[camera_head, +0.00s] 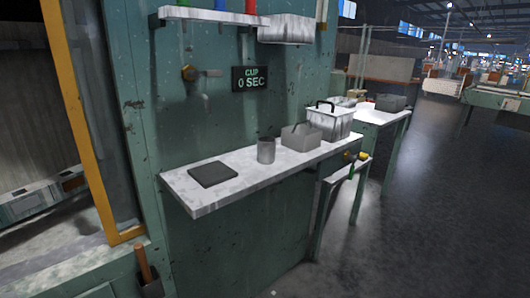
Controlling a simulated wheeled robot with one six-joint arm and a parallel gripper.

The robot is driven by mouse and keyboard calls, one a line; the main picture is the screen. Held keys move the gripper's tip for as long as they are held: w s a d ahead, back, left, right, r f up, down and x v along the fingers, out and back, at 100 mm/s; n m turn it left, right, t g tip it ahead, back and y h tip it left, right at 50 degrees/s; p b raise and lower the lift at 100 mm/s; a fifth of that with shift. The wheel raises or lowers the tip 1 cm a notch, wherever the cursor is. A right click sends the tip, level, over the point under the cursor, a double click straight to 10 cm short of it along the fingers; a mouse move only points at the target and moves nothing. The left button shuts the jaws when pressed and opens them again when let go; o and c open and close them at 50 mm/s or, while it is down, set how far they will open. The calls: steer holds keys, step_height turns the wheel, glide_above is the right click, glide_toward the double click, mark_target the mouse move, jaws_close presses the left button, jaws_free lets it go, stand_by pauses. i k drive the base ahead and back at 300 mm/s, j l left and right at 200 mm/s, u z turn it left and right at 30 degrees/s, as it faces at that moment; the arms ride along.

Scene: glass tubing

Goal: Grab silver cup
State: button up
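A grey metal cup (266,151), silver in tone, stands upright on a pale shelf (236,194) fixed to a green wall. It is near the middle of the shelf, between a dark square pad and a grey box. It touches neither of them. My gripper does not show in this view, so I cannot see its fingers or whether anything is in them.
The dark pad (213,174) lies left of the cup. The grey box (300,136) and a white handled container (330,121) stand to its right. A sign (251,79) reads "CUP 0 SEC". An upper shelf (213,15) holds coloured items. Open floor (430,220) lies at right.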

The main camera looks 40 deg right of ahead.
mark_target(266, 145)
steer(key=l, duration=2.5)
steer(key=i, duration=0.05)
